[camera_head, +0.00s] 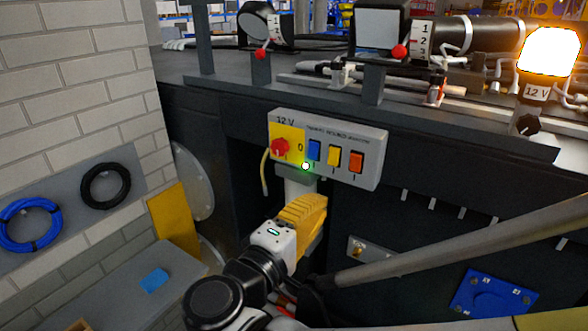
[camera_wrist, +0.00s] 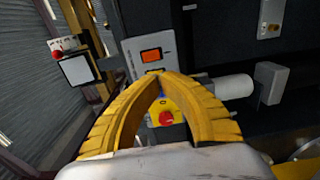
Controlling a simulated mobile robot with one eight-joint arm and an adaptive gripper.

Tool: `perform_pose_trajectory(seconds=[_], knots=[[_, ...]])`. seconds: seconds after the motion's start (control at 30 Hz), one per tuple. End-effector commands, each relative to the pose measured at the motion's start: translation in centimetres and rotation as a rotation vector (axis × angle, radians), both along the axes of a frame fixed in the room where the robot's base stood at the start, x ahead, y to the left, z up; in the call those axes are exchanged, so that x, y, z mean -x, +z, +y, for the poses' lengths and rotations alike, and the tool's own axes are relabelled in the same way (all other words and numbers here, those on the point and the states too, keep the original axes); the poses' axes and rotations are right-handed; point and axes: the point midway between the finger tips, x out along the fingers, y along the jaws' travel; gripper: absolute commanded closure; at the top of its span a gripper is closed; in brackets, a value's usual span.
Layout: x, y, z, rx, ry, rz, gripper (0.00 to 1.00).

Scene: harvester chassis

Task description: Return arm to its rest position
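My gripper (camera_head: 314,207) has yellow ribbed fingers and is just below the control box (camera_head: 368,172) in the head view. In the wrist view the two fingers of my gripper (camera_wrist: 160,78) arch together and their tips appear to meet, with nothing visible between them. My white wrist and dark arm links reach up from the bottom of the head view. The box carries a red rotary knob (camera_head: 280,147) on a yellow plate and blue, yellow and orange switches. The red knob also shows beyond the fingers in the wrist view (camera_wrist: 166,118). Contact with the box cannot be told.
A lamp (camera_head: 548,52) glows at the upper right. A long grey bar (camera_head: 470,240) crosses the lower right, near my arm. A white brick wall (camera_head: 75,80) stands at left, with blue and black coils (camera_head: 105,186). A grey bench (camera_head: 115,290) is below them.

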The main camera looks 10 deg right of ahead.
Motion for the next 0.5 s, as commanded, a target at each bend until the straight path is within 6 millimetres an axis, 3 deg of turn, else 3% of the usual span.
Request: perform_pose_trajectory(seconds=[0.07,0.17,0.27,0.4,0.5], knots=[[-0.1,-0.7,-0.4,-0.009,-0.004,0.01,1.0],[-0.2,-3.9,-2.3,-0.064,-0.022,0.063,1.0],[0.0,-10.1,-5.5,-0.187,-0.056,0.161,1.0],[1.9,-20.4,-9.7,-0.453,-0.111,0.294,1.0],[3.9,-26.9,-11.2,-0.671,-0.147,0.349,1.0]])
